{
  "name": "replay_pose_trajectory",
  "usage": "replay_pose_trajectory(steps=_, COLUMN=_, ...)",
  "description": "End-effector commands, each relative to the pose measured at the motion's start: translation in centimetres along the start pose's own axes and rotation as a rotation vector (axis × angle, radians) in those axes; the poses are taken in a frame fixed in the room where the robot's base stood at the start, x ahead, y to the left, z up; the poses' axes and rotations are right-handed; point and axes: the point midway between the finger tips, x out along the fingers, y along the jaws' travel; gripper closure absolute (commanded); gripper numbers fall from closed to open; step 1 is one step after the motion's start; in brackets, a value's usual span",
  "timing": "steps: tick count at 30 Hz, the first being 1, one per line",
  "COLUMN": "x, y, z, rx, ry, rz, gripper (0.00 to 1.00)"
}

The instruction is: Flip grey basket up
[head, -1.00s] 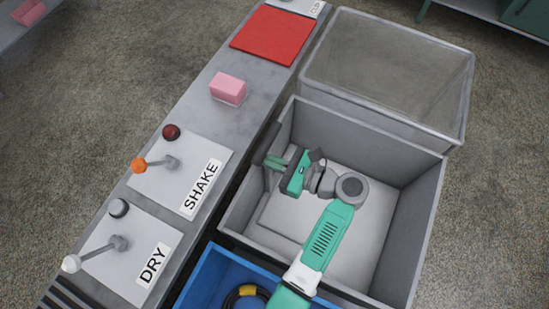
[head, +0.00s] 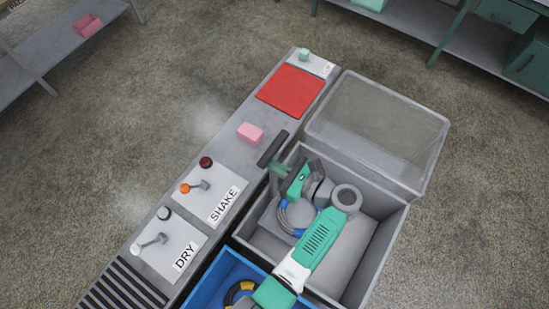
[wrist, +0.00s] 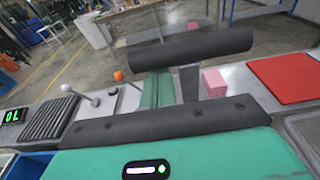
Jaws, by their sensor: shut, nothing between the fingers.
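The grey basket's dark bar handle (head: 272,148) shows at the left edge of the grey bin (head: 368,270). The basket's body is largely hidden by my arm, so its exact tilt is unclear. My gripper (head: 280,168) is shut and empty, close beside the handle at the bin's left side. In the wrist view the handle (wrist: 190,48) lies across just beyond my green fingers (wrist: 158,90), on a grey post. I cannot tell whether they touch.
A clear lid (head: 380,125) stands open behind the bin. The counter at left holds a pink block (head: 250,133), a red mat (head: 290,90) and SHAKE (head: 210,195) and DRY (head: 165,245) lever panels. A blue bin (head: 225,275) with a hose is in front.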

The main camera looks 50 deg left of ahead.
Motion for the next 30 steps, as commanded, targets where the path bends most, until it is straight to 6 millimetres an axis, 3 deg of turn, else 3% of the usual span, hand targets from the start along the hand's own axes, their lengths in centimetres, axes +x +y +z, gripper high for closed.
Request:
replay_pose_trajectory(steps=1, x=-0.2, y=-0.1, z=1.3, rx=-0.003, ry=-0.002, rz=0.000, gripper=1.00)
replay_pose_trajectory(steps=6, x=-0.3, y=-0.1, z=2.1, rx=-0.004, ry=-0.002, rz=0.000, gripper=1.00)
replay_pose_trajectory(steps=23, x=-0.5, y=-0.1, z=2.4, rx=-0.006, ry=-0.004, rz=0.000, gripper=1.00)
replay_pose_trajectory(steps=26, x=-1.5, y=-0.2, z=2.5, rx=-0.006, ry=-0.003, rz=-0.001, gripper=1.00)
replay_pose_trajectory(steps=30, x=-4.4, y=-0.2, z=2.6, rx=-0.007, ry=-0.003, rz=-0.002, gripper=1.00)
